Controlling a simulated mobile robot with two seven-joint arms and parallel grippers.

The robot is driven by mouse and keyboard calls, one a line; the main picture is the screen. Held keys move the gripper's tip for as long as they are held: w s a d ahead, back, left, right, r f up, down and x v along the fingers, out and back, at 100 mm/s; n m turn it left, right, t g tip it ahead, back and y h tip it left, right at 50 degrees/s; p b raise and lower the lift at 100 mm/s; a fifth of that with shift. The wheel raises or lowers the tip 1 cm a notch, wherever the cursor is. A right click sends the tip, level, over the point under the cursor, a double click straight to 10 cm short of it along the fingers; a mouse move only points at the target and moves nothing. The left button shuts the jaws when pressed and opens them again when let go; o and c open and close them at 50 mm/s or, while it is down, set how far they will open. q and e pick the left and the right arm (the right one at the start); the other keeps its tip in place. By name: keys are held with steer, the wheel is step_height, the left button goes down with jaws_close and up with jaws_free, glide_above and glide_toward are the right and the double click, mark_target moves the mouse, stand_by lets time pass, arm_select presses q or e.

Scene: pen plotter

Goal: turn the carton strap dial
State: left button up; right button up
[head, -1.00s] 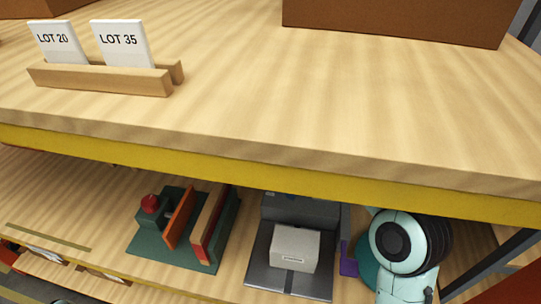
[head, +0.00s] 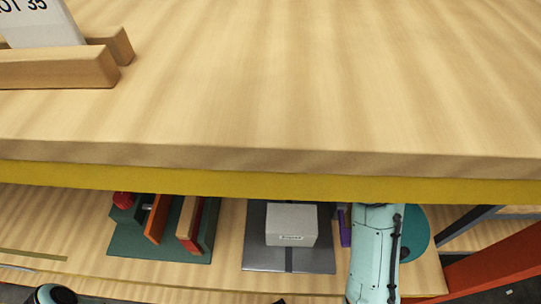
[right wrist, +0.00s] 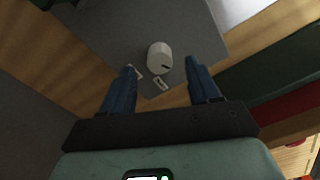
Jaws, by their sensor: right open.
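The dial (right wrist: 160,56) is a pale grey round knob with a short black mark, on a dark grey panel (right wrist: 98,28) in the right wrist view. Two small white labels lie beside it. My right gripper (right wrist: 160,68) is open, its two blue fingers pointing toward the dial, one to each side in the picture; I see no contact. In the head view a light grey carton (head: 291,225) sits on a dark metal plate (head: 262,262) on the lower shelf. My right arm reaches under the upper shelf there, its gripper hidden. My left gripper is out of view.
The upper shelf's yellow edge (head: 270,182) overhangs the work area. A green fixture (head: 150,243) with orange and red upright plates stands left of the carton. A purple item (head: 345,228) and a teal round object (head: 415,233) are near my right arm.

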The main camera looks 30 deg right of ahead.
steer(key=shift+f, duration=1.75)
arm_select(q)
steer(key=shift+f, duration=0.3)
arm_select(e)
steer(key=c, duration=1)
steer(key=shift+c, duration=0.2)
